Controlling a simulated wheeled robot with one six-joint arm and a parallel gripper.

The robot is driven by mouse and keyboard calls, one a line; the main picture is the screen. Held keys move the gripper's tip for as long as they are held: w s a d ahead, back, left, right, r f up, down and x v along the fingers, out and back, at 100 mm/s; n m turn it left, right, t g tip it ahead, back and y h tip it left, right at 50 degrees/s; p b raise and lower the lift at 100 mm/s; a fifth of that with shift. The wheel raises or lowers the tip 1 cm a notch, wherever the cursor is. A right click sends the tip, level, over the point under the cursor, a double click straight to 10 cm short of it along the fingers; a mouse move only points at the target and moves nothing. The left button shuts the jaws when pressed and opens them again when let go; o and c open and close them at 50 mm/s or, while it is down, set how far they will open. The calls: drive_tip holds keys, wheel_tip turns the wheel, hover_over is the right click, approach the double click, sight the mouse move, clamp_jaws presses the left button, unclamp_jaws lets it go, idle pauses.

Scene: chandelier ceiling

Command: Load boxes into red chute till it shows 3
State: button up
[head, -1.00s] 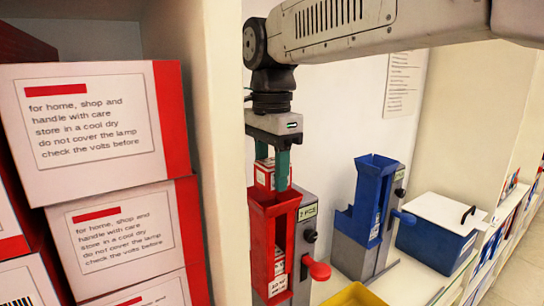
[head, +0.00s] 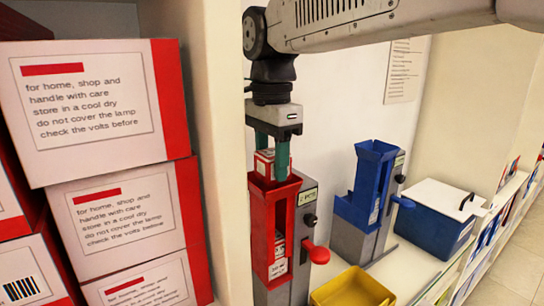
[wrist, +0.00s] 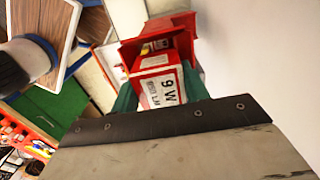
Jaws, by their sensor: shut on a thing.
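My gripper (head: 271,165) has green fingers shut on a small red and white box (head: 263,163). The box is upright at the open top of the red chute (head: 258,222), with its lower part hidden by the chute rim. A label plate (head: 307,196) on the chute's grey side is too small to read surely. A red lever (head: 318,254) sticks out below it.
A blue chute (head: 366,200) and a blue bin with a white lid (head: 435,222) stand to the right. A yellow tray (head: 352,289) is in front. Large red and white cartons (head: 100,120) are stacked at left beside a pale upright panel.

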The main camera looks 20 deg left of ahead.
sight(271, 153)
drive_tip(key=shift+f, duration=1)
drive_tip(key=o, duration=0.9)
drive_tip(key=shift+r, duration=0.15)
drive_tip(key=shift+o, duration=0.8)
wheel_tip(271, 153, up, 2)
drive_tip(key=shift+r, duration=2.9)
